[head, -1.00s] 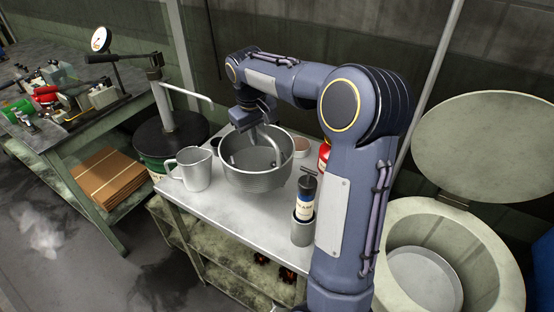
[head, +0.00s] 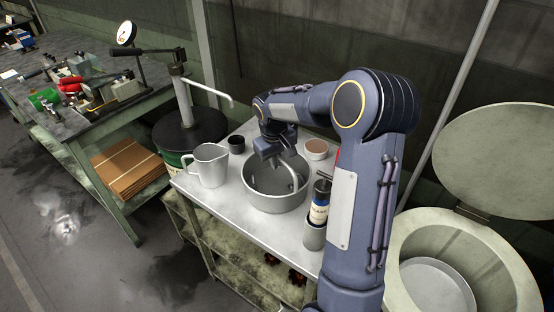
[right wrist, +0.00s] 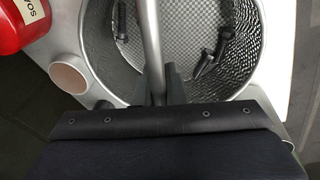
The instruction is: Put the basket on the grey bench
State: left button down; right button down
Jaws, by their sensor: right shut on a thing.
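The round metal mesh basket (head: 276,203) stands upright on the pale grey bench top (head: 232,207), among other items, and appears to rest on it. Its bail handle is raised. My right gripper (head: 268,148) is above the basket and shut on the handle. In the right wrist view the handle (right wrist: 151,45) runs up between the fingers (right wrist: 158,85). Several dark bolts (right wrist: 213,55) lie inside the basket (right wrist: 172,25). My left gripper is not in view.
A metal jug (head: 208,167) stands left of the basket, with a dark cup (head: 237,144) behind. A pinkish-topped tub (head: 317,148) and a labelled bottle (head: 319,208) stand to the right. A dark-topped bench (head: 60,120) with tools stands at far left. An open bin (head: 440,245) stands right.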

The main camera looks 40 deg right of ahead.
jog(key=shift+f, duration=0.1)
jog(key=c, duration=1.5)
grip_release()
notch_tip(320, 180, up, 11)
jog(key=a, duration=0.2)
jog(key=s+a+r+t+y, duration=0.1)
jog(key=s+a+r+y, duration=0.15)
jog(key=s+a, duration=0.4)
jog(key=s+a+f+t+y, duration=0.1)
jog(key=s+a+f, duration=0.1)
jog(key=s+a, duration=0.4)
jog(key=s+a+f+t+y, duration=0.2)
jog(key=s+a, duration=0.4)
jog(key=s, duration=0.6)
jog(key=shift+s+f+m+t, duration=0.2)
jog(key=shift+f+m+t, duration=0.1)
jog(key=shift+f, duration=0.3)
jog(key=shift+d, duration=0.1)
